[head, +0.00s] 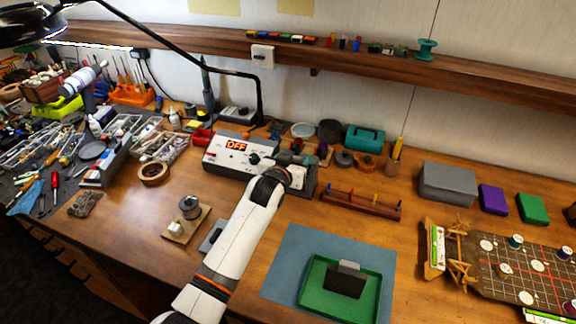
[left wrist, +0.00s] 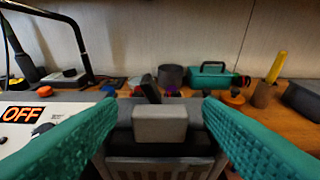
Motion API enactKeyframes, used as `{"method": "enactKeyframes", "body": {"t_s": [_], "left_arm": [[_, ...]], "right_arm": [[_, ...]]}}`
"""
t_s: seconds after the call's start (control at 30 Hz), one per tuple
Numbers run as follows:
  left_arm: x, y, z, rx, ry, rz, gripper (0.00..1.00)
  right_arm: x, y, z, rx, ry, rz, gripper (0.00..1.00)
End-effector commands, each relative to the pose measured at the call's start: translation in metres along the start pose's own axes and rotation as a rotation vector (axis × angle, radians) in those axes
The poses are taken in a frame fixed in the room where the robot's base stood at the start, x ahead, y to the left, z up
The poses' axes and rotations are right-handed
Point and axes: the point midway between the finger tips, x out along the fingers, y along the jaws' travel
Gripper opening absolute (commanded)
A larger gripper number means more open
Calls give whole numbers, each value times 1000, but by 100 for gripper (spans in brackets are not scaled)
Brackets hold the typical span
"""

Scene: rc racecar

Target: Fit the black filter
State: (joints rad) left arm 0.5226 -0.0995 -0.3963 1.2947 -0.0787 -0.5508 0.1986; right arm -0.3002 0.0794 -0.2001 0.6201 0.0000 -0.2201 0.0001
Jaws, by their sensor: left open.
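A black filter (head: 345,284) with a grey grip along its top stands in the green tray (head: 312,309) at the front of the bench. My left gripper (left wrist: 160,112) is away from it, at the right end of the white and grey machine (head: 226,158), whose display reads OFF. In the left wrist view, its teal fingers are open on either side of a grey block (left wrist: 160,125) at the machine, with room on both sides. A dark lever-like piece rises behind the block. In the head view, my wrist hides much of this end. My right gripper is not in view.
The tray lies on a blue-grey mat (head: 285,262). A wooden rack (head: 360,206) with coloured pegs stands behind it. A spool on a wooden base (head: 186,226) is left of my arm. A game board (head: 530,275) lies at right. A lamp arm overhangs the machine.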

Motion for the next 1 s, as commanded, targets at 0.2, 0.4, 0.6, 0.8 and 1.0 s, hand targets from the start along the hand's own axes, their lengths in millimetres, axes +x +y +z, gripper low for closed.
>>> {"method": "enactKeyframes", "body": {"t_s": [0.2,0.4,0.6,0.8,1.0], "left_arm": [[-26,0,-2,0,-1,-1,60],[-65,0,-2,0,-1,-1,60],[-98,0,-2,0,0,0,60],[-115,0,-1,1,0,0,60],[-118,0,0,1,1,0,60]], "right_arm": [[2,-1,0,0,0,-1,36],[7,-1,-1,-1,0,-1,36],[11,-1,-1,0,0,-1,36],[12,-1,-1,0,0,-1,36],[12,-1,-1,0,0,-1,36]]}}
